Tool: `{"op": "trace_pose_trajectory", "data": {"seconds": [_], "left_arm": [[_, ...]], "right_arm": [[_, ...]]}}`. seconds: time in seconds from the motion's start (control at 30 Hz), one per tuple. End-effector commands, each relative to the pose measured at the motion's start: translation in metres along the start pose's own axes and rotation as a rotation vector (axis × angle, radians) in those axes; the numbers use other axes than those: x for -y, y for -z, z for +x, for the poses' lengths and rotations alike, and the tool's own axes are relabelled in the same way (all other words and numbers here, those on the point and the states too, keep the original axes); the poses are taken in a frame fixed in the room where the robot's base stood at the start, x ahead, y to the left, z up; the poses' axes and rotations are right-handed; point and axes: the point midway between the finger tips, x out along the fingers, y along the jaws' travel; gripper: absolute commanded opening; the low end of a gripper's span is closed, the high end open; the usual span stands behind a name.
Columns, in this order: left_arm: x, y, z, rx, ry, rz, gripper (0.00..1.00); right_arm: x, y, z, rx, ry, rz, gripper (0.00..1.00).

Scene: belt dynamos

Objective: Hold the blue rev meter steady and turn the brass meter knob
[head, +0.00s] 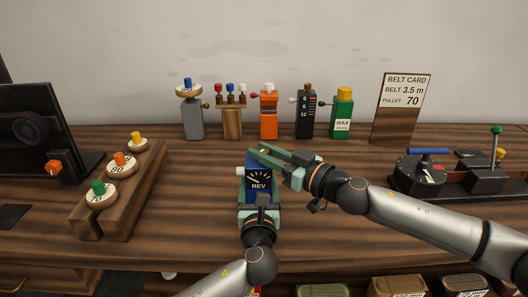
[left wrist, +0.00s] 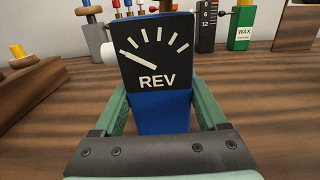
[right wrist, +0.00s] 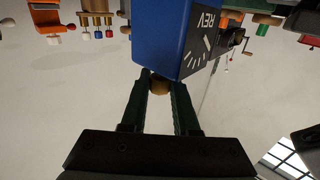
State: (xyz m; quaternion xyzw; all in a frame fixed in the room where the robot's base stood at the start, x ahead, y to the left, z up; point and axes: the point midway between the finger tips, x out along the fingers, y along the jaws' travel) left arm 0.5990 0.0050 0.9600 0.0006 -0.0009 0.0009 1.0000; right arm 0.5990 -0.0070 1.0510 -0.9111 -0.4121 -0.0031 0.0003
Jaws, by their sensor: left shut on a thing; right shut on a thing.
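The blue rev meter (head: 259,190) stands upright near the middle of the bench, its black dial marked REV with a white needle pointing up and left. My left gripper (head: 258,204) is shut on its body from the front; in the left wrist view the green fingers flank the blue meter (left wrist: 162,112). My right gripper (head: 262,152) reaches over the meter's top from the right. In the right wrist view its fingers are shut on the round brass meter knob (right wrist: 159,86) at the top of the blue body. In the head view the fingers largely hide the knob.
Behind stand a grey dynamo (head: 192,118), an orange one (head: 269,118), a black one (head: 306,116) and a green wax bottle (head: 342,116). A belt card (head: 400,110) stands at back right. A wooden pulley rack (head: 125,205) is left; a lever device (head: 450,177) is right.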

Motion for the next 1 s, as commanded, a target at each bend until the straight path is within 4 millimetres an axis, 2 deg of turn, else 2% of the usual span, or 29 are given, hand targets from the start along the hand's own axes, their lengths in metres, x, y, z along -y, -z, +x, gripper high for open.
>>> {"op": "trace_pose_trajectory", "data": {"seconds": [0.2, 0.5, 1.0], "left_arm": [[0.0002, 0.0036, -0.0004, -0.007, 0.001, 0.002, 0.0], [0.0009, 0.0037, -0.0007, -0.008, 0.003, 0.003, 0.0], [0.0015, 0.0042, -0.0009, -0.009, 0.004, 0.003, 0.0]], "right_arm": [[0.0042, 0.0011, 0.0015, -0.007, -0.148, 0.006, 0.0], [0.0057, 0.0027, 0.0027, -0.009, -0.277, 0.001, 0.0], [0.0019, 0.0028, 0.0006, -0.002, -0.329, -0.002, 0.0]]}}
